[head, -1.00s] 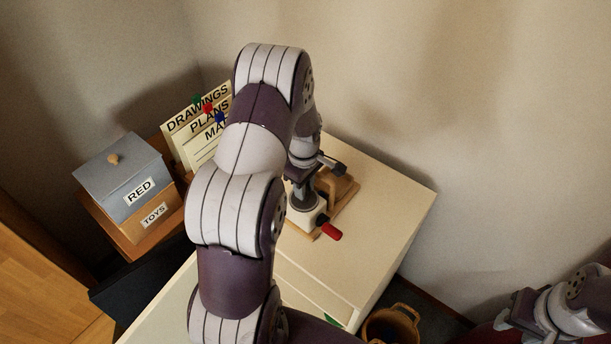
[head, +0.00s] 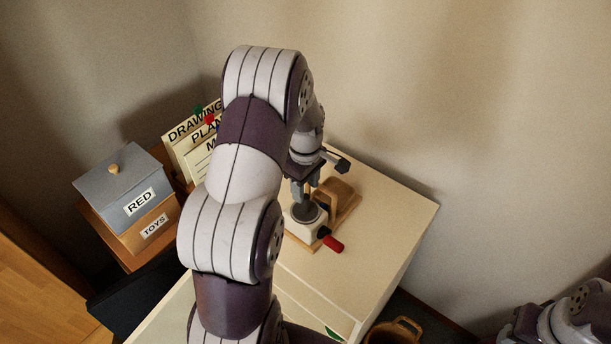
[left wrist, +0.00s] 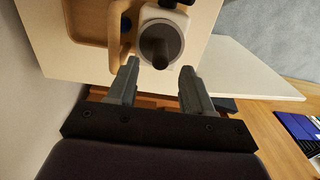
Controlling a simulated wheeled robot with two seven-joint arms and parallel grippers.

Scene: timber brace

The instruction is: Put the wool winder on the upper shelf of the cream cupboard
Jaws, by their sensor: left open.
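The wool winder (head: 309,228) stands on the top of the cream cupboard (head: 385,225). It has a white body, a dark grey spool, a red handle and a wooden base. My left gripper (head: 304,192) is open just above and behind the spool in the head view. In the left wrist view the winder's spool (left wrist: 161,46) lies just beyond the open fingertips of my left gripper (left wrist: 158,75), with nothing between them. The cupboard's inside and shelves are hidden. My right arm shows at the lower right of the head view; its fingers cannot be made out.
A blue-grey box marked RED (head: 122,183) sits on a wooden TOYS box (head: 150,228) at the left. Signs with pins (head: 192,128) stand behind my arm. A basket (head: 393,332) is at the cupboard's front right. The cupboard top right of the winder is clear.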

